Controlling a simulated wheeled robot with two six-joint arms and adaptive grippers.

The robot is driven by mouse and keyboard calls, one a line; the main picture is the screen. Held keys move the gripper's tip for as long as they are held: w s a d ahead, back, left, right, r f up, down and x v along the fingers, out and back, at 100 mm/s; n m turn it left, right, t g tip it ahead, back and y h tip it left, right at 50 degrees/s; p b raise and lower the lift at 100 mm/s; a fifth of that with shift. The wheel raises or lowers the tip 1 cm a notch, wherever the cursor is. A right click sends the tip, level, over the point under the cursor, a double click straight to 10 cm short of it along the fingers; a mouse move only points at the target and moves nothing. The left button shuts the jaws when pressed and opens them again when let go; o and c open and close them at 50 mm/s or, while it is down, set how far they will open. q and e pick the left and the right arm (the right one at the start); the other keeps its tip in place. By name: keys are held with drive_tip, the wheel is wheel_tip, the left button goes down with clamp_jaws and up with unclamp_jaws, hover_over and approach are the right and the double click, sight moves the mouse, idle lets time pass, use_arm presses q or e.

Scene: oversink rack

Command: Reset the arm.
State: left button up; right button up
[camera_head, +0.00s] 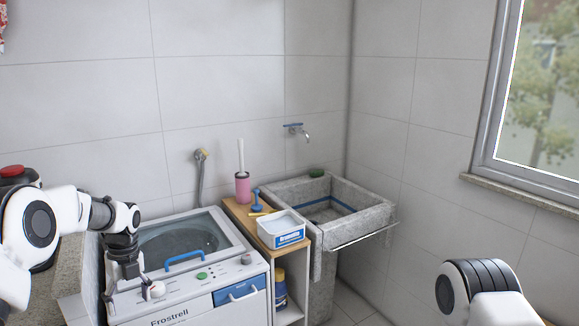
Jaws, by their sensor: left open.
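My left arm comes in from the left edge, bent at a white and black joint. My left gripper (130,291) hangs downward at the front left corner of the washing machine (178,312), with its fingers apart. I see nothing held between them. A small white round knob lies beside its right finger; I cannot tell whether they touch. Part of my right arm shows at the lower right, in front of the wall and floor. My right gripper is not in view.
The washer's glass lid (185,240) has a blue handle (184,261). A wooden-topped shelf (240,216) holds a white box (281,230), a blue brush (257,201) and a pink holder (243,188). A stone sink (372,213) stands right of it, below a tap (297,130).

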use_arm(q)
drive_tip(key=s+d+f+n+g, duration=0.15)
drive_tip(key=s+d+f, duration=0.25)
drive_tip(key=s+f, duration=0.75)
drive_tip(key=s+d+f+n+g, duration=0.1)
drive_tip(key=s+d+f+g, duration=0.3)
drive_tip(key=s+f, duration=0.75)
drive_tip(key=s+d+f+n+t, duration=0.1)
drive_tip(key=s+d+n+t, duration=0.1)
drive_tip(key=s+n, duration=0.5)
drive_tip(key=s+d+f+n+t, duration=0.1)
drive_tip(key=s+n+t, duration=0.4)
drive_tip(key=n, duration=1.2)
drive_tip(key=shift+s+d+f+h, duration=0.2)
drive_tip(key=shift+s+d+h, duration=0.2)
drive_tip(key=shift+s+d, duration=0.45)
